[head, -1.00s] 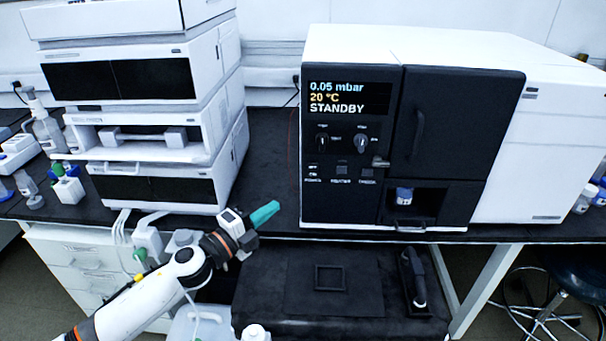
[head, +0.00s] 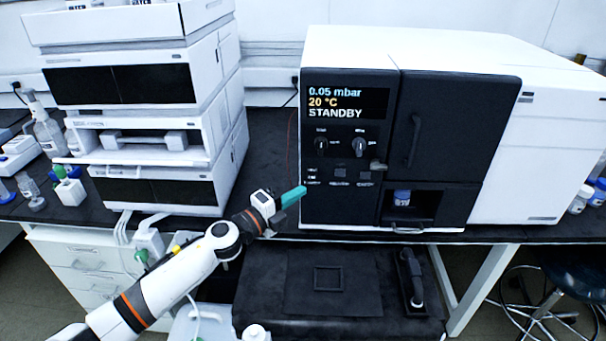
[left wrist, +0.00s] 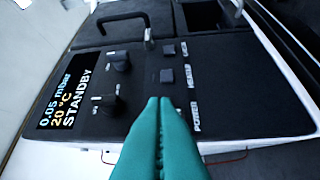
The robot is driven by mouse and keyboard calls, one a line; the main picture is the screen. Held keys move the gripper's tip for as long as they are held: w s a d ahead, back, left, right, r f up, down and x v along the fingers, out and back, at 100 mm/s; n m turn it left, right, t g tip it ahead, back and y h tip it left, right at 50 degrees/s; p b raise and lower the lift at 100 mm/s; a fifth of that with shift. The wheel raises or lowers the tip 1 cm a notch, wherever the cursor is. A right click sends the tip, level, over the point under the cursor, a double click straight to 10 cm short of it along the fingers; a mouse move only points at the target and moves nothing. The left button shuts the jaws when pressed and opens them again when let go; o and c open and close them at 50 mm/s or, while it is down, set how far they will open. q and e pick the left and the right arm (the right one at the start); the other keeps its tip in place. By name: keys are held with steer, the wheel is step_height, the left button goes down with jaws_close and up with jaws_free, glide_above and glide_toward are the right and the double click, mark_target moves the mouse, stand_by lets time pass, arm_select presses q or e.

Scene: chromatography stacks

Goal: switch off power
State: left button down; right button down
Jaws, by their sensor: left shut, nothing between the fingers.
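The instrument with a dark front panel (head: 345,210) stands on the bench at the right. Its display (head: 346,103) reads 0.05 mbar, 20 °C, STANDBY. The display also shows in the left wrist view (left wrist: 66,97). Below it are two knobs and a row of switches. The POWER label (left wrist: 196,117) shows in the left wrist view, and my fingertips cover the power switch's place beside it. My left gripper (head: 298,193), with teal fingers, is shut and empty at the panel's lower left edge. It also shows in the left wrist view (left wrist: 160,102). Contact cannot be told. My right gripper is not in view.
The heater switch (left wrist: 167,76) is close to my fingertips, with the knobs (left wrist: 119,60) farther on. A door handle (head: 414,140) and a latch (head: 377,166) stick out from the front. A white module stack (head: 207,150) stands at the left, with dark bench between.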

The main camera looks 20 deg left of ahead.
mark_target(314, 170)
arm_select(q)
steer(key=shift+w+r, duration=0.15)
steer(key=shift+w, duration=1.3)
steer(key=shift+w+r, duration=0.15)
steer(key=shift+w, duration=1.3)
steer(key=shift+w+r, duration=0.15)
steer(key=shift+w, duration=0.05)
steer(key=shift+s, duration=0.1)
